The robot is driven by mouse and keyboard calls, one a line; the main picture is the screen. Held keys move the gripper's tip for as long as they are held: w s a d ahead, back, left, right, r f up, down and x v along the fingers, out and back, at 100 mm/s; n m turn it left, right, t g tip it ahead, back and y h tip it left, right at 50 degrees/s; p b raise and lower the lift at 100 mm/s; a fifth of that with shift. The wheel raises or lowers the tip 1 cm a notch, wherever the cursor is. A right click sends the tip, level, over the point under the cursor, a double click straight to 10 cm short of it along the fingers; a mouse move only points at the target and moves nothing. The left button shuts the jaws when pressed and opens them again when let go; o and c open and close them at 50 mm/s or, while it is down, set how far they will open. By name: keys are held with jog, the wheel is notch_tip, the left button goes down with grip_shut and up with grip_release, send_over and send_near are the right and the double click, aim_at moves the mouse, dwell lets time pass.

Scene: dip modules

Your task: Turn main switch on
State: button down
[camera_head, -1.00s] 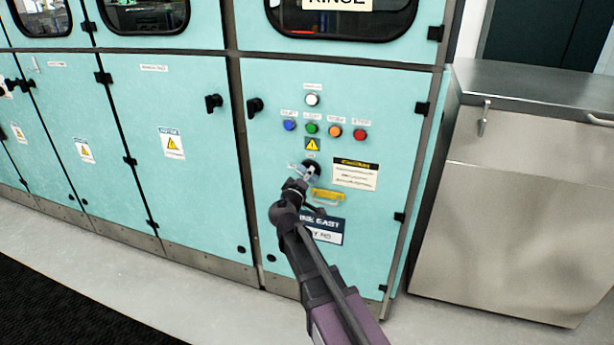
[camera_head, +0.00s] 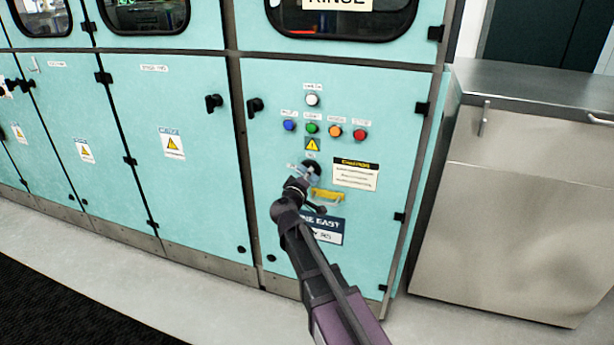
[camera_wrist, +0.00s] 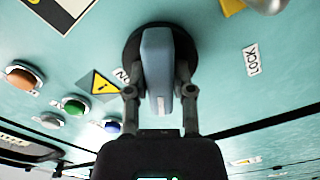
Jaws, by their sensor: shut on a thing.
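The main switch (camera_head: 312,168) is a round black base with a grey-blue handle, on the turquoise panel below the yellow warning sticker. In the wrist view its handle (camera_wrist: 158,65) stands out from the black disc between my fingers. My gripper (camera_head: 301,182) is at the switch in the head view and hides part of it. In the wrist view my gripper (camera_wrist: 160,92) is shut on the handle, one finger on each side. A label reading "LOCK" (camera_wrist: 252,61) is beside the switch. Another label (camera_wrist: 122,75) is partly hidden by a finger.
White (camera_head: 312,100), blue (camera_head: 289,125), green (camera_head: 312,128), orange (camera_head: 335,131) and red (camera_head: 360,134) buttons sit above the switch. A yellow handle (camera_head: 328,196) is just below it. A steel cabinet (camera_head: 515,190) stands at the right.

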jog(key=shift+m, duration=0.4)
jog(key=m, duration=1)
jog(key=shift+m, duration=0.4)
jog(key=shift+c, duration=2.4)
grip_release()
jog(key=shift+s+a, duration=0.1)
jog(key=shift+s, duration=0.05)
jog(key=v, duration=1.1)
jog(key=shift+s+a, duration=0.15)
jog(key=shift+s, duration=0.2)
